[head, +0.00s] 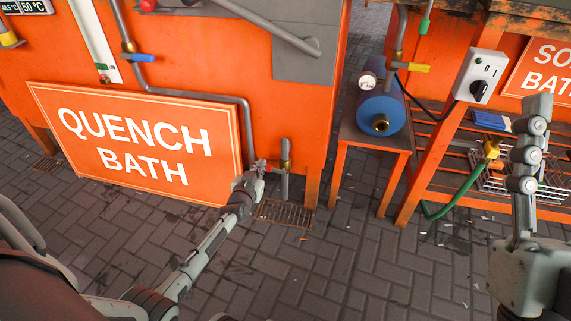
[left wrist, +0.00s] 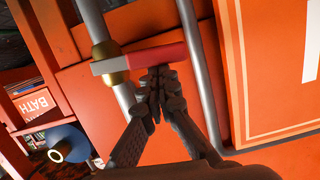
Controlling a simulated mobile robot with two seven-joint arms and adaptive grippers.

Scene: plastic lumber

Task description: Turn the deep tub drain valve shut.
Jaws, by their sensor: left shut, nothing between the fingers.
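The drain valve (head: 285,165) is a brass body on a short grey vertical pipe, low on the orange tank behind the QUENCH BATH sign. Its red lever (left wrist: 158,56) has a grey end and lies across the pipe beside the brass body (left wrist: 109,62) in the left wrist view. My left gripper (head: 256,170) is at the outer part of the lever. In the left wrist view its fingertips (left wrist: 158,74) are together and empty, right at the lever's edge; I cannot tell whether they touch it. My right gripper (head: 538,110) is raised at the far right, side-on, away from the valve.
The QUENCH BATH sign (head: 130,145) and a bent grey pipe (head: 246,125) stand close left of the valve. A floor grate (head: 283,213) lies below it. A blue pump (head: 381,112) sits on an orange stand to the right.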

